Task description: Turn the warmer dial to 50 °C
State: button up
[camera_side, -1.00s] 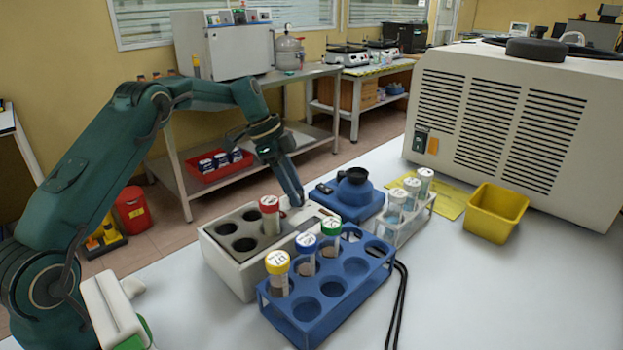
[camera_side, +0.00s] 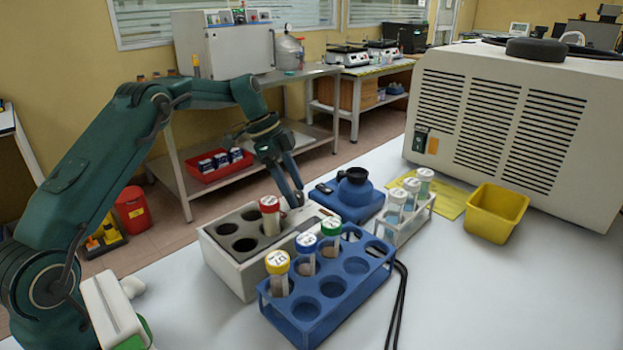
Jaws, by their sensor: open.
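The warmer (camera_side: 232,270) is a white block with a dark grey top with several wells, standing left of the middle of the table. A red-capped tube (camera_side: 270,214) stands in one of its wells. My gripper (camera_side: 294,200) points down at the warmer's far right end, with its fingers apart and nothing seen between them. The fingertips are at or just above the small dial area there. The dial itself is mostly hidden by the fingers, and its setting is too small to read.
A blue rack (camera_side: 330,290) with yellow-, blue- and green-capped tubes stands close in front of the warmer. A blue device (camera_side: 352,196) stands just right of my gripper.

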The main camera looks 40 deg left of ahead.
aim_at(285, 202)
jog(key=shift+v, duration=2.4)
